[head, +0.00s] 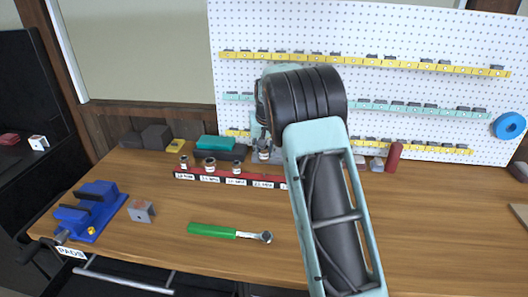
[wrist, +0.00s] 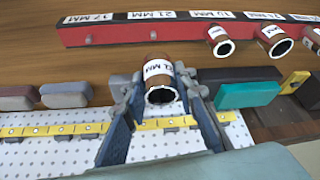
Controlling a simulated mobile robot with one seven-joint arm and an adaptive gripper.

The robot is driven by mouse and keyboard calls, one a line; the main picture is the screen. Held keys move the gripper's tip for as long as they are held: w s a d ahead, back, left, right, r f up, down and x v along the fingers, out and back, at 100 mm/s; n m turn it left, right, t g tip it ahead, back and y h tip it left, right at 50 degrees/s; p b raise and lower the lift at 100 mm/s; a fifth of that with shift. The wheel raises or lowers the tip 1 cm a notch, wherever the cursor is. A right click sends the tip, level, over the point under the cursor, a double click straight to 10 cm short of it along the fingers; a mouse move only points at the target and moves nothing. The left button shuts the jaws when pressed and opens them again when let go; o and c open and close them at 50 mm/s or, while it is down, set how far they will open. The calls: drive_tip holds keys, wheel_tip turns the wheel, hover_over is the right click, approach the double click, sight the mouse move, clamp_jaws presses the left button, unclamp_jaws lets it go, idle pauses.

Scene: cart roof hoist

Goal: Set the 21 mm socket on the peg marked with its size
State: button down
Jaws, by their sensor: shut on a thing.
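The 21 mm socket (wrist: 158,70), a brown-and-metal cylinder with a white size band, is held between the two fingers of my gripper (wrist: 160,86) in the wrist view. Its open end faces the camera. In the head view the socket (head: 264,154) shows just below my gripper (head: 264,143), behind the rail's right part. The red rail (wrist: 70,36) carries white size labels. The label 21 MM (wrist: 153,15) is second from left in the wrist view, and no socket shows at it. The held socket appears apart from the rail. My arm hides the rail's right end in the head view.
Three sockets (head: 210,164) stand along the rail's left part. A teal box (head: 215,143) and dark blocks stand behind it. A pegboard (head: 400,30) with yellow and teal strips rises at the back. A green-handled ratchet (head: 212,231) and blue vise (head: 92,210) lie in front.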

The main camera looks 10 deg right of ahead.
sight(264, 159)
drive_tip(key=shift+f, duration=0.15)
drive_tip(key=shift+f+b, duration=1.7)
drive_tip(key=shift+f, duration=0.55)
drive_tip(key=shift+f+b, duration=1.2)
drive_tip(key=shift+f, duration=0.25)
drive_tip(key=c, duration=1.5)
unclamp_jaws()
drive_tip(key=v, duration=1.2)
drive_tip(key=shift+r, duration=0.1)
